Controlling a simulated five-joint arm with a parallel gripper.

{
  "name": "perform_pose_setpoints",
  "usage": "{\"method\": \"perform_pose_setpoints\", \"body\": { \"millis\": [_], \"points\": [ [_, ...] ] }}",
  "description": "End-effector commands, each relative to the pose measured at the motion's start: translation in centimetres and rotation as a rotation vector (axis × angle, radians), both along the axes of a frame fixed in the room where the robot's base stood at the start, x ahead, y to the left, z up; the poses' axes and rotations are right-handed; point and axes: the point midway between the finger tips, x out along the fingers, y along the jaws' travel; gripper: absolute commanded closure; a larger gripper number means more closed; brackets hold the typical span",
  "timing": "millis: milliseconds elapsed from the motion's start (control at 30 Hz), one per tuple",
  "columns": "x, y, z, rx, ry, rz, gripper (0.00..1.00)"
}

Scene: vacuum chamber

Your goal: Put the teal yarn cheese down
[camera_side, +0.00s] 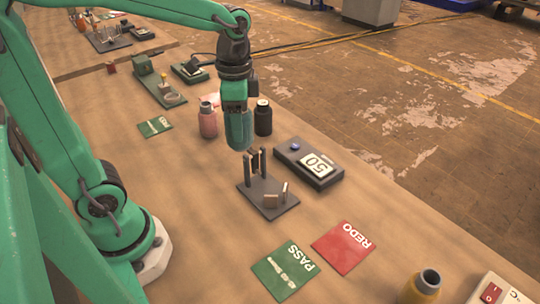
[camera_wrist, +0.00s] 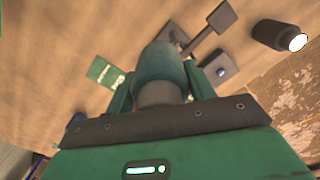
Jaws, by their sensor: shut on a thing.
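My gripper (camera_side: 236,106) is shut on the teal yarn cheese (camera_side: 239,132) and holds it, hanging roughly upright, above the table. In the wrist view the teal yarn cheese (camera_wrist: 160,66) sits between the two fingers of my gripper (camera_wrist: 158,88), its grey end towards the camera. In the side view its lower end shows just behind and above the dark posts of a small grey stand (camera_side: 258,203). I cannot tell the exact gap between them.
A pink yarn cheese (camera_side: 207,122) and a black one (camera_side: 263,119) stand close by. A grey scale (camera_side: 309,163) reading 50 lies to the right. A green PASS card (camera_side: 285,271) and red REDO card (camera_side: 343,247) lie flat in front. A yellow cheese (camera_side: 421,288) stands at the front edge.

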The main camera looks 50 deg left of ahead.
Motion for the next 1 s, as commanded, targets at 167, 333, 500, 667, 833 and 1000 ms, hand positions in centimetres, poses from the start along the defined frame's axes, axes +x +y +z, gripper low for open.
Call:
{"method": "perform_pose_setpoints", "body": {
  "millis": [167, 333, 500, 667, 833, 1000],
  "points": [
    [0.0, -3.8, 0.0, 0.000, -0.001, -0.251, 0.71],
    [-0.4, -7.1, 0.0, 0.000, 0.000, -0.485, 0.71],
    [-1.1, -10.1, 0.0, 0.000, 0.000, -0.696, 0.71],
    [-1.8, -12.2, 0.0, 0.000, 0.000, -0.845, 0.71],
    [-2.4, -13.5, -0.7, 0.000, 0.004, -0.948, 0.71],
    [-2.3, -13.4, -3.2, 0.000, 0.004, -0.940, 0.71]
  ]
}}
